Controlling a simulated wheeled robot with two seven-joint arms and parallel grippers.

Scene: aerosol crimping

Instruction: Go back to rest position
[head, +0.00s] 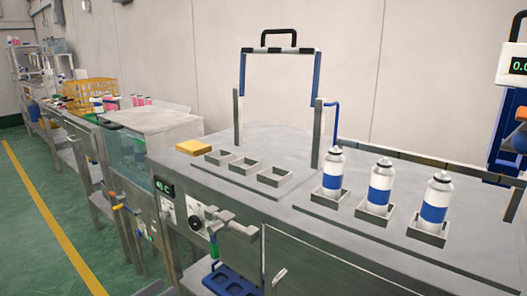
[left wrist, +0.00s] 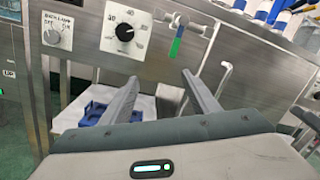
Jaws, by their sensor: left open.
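My left gripper (left wrist: 160,80) shows clearly in the left wrist view, its two grey fingers spread apart with nothing between them. It is open in front of the machine's front panel, below the dial (left wrist: 125,32) and the green-handled valve (left wrist: 177,40). The fingers look apart from the panel. Three white cans with blue bands (head: 333,172) (head: 379,187) (head: 435,203) stand upright in square holders on the steel bench (head: 270,140).
Three empty square holders (head: 245,167) and a yellow block (head: 193,147) sit left of the cans. A frame with blue posts (head: 317,75) rises behind. A blue tray (head: 232,282) lies below the bench top. Valve handles jut from the panel. Green floor on the left is open.

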